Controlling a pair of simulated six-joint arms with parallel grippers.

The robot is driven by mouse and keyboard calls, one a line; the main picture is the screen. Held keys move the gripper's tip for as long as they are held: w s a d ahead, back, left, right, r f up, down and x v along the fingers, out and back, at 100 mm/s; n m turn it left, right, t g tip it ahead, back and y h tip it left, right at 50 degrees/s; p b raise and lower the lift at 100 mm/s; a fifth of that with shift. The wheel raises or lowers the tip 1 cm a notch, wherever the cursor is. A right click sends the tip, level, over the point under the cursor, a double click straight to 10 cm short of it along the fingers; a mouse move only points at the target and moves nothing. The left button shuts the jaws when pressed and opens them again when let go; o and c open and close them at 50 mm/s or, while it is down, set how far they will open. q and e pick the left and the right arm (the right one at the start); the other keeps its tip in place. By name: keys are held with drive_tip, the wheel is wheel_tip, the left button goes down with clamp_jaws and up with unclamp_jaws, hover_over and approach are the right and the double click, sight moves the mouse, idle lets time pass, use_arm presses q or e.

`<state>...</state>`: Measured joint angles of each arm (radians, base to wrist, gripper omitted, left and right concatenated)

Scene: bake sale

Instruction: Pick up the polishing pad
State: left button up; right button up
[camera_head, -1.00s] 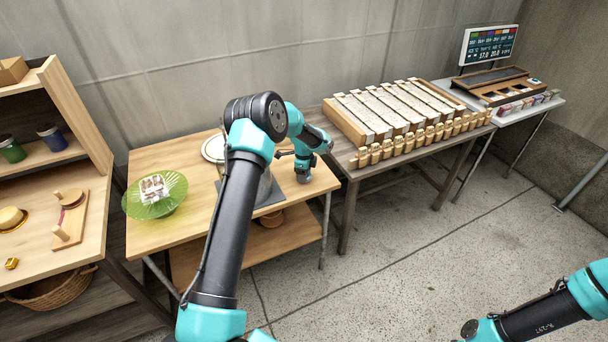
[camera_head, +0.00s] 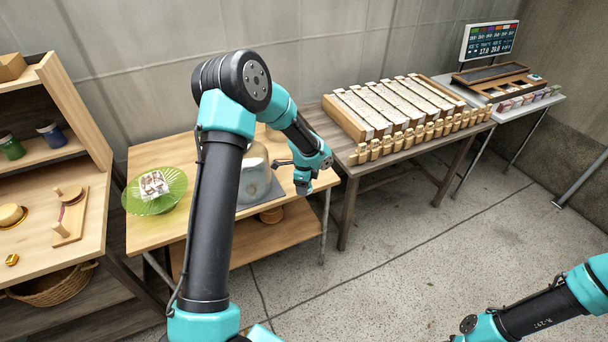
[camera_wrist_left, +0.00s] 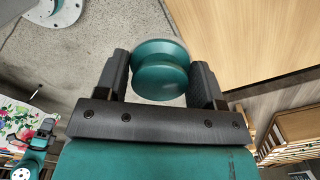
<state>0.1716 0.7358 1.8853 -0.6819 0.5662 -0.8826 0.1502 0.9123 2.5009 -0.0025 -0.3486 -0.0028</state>
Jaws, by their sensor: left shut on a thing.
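A teal, spool-shaped round thing (camera_wrist_left: 160,82), which I take for the polishing pad, sits between the two dark fingers of my left gripper (camera_wrist_left: 160,70) in the left wrist view. The fingers press on it from both sides. In the head view my left gripper (camera_head: 303,187) is at the right end of the wooden table, near its edge. The held thing cannot be made out clearly there. My right arm shows at the lower right of the head view, but its gripper is not clearly visible.
The wooden table (camera_head: 165,228) bears a green dish (camera_head: 140,206) and a clear dome (camera_head: 255,178) on a dark mat (camera_head: 272,190), close left of my gripper. A bench with bottles stands right. A shelf (camera_head: 85,120) stands left. Floor is open in front.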

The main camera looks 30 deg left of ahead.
use_arm(q)
drive_tip(key=shift+s+d+r, duration=0.1)
drive_tip(key=shift+s+d, duration=0.4)
drive_tip(key=shift+s, duration=0.3)
drive_tip(key=shift+s+d+r, duration=0.1)
drive_tip(key=shift+s+d, duration=0.4)
drive_tip(key=shift+s, duration=0.3)
drive_tip(key=o, duration=0.3)
drive_tip(key=shift+c, duration=1.2)
drive_tip(key=w+d+f+n, duration=0.1)
drive_tip(key=d+f+n, duration=0.2)
drive_tip(key=d, duration=0.6)
drive_tip(key=w+d+f+n, duration=0.1)
drive_tip(key=d+f+n, duration=0.3)
drive_tip(key=d+n, duration=0.3)
drive_tip(key=w+d+f+n, duration=0.1)
drive_tip(key=d+f+n, duration=0.3)
drive_tip(key=d, duration=0.8)
drive_tip(key=shift+w+f+n, duration=0.15)
drive_tip(key=shift+w+n, duration=0.2)
drive_tip(key=shift+n, duration=0.05)
